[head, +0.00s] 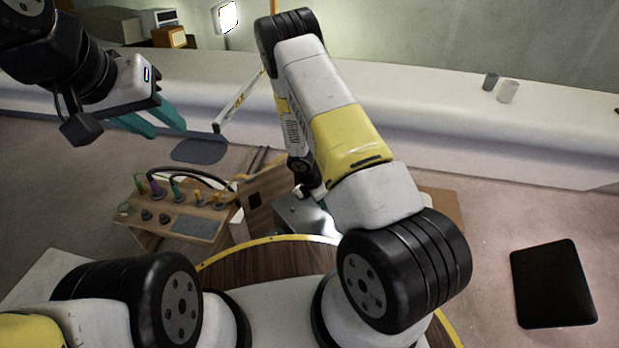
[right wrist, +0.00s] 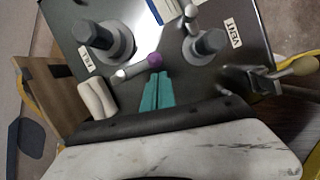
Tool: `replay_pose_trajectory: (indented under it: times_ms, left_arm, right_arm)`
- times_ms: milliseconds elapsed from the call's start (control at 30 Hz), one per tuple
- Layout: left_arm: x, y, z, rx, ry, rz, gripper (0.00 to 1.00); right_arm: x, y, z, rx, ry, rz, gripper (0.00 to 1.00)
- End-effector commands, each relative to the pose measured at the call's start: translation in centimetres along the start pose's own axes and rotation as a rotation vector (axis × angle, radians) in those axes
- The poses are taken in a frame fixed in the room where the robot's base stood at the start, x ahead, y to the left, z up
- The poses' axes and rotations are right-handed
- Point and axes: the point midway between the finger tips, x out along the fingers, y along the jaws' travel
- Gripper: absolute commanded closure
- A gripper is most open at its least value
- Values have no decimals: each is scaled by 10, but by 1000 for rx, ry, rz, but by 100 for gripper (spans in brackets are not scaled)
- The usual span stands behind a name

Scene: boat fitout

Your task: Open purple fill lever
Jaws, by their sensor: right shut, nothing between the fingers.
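The fill lever is a pale rod with a purple knob (right wrist: 155,60) in the right wrist view. It lies beside a grey round fitting (right wrist: 101,39) near the FILL label (right wrist: 86,57). My right gripper (right wrist: 157,76) is shut and empty, its teal fingertips right by the purple knob; whether they touch it I cannot tell. In the head view my right arm mostly hides the grey panel box (head: 292,212), and the purple knob does not show. My left gripper (head: 168,132) is open and empty, high at the left.
A second lever (right wrist: 190,14) and grey fitting (right wrist: 208,44) stand near the VENT label (right wrist: 233,32). A handle with a tan knob (right wrist: 303,66) is at the right. A wooden console (head: 150,225) with knobs and cables stands left in the head view. A black pad (head: 553,283) lies right.

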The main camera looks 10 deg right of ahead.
Motion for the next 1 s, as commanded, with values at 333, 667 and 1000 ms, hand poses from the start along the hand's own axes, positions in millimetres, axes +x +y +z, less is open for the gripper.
replay_pose_trajectory:
  times_ms: [333, 667, 1000]
  left_arm:
    - [0, 0, 0, 0, 0, 0, 64]
    - [0, 0, 0, 0, 0, 0, 64]
    - [0, 0, 0, 0, 0, 0, 64]
  right_arm:
    - [3, -3, 9, 4, -1, 0, 100]
    - [3, -3, 11, 4, -1, 0, 100]
    - [3, -3, 10, 4, -1, 0, 100]
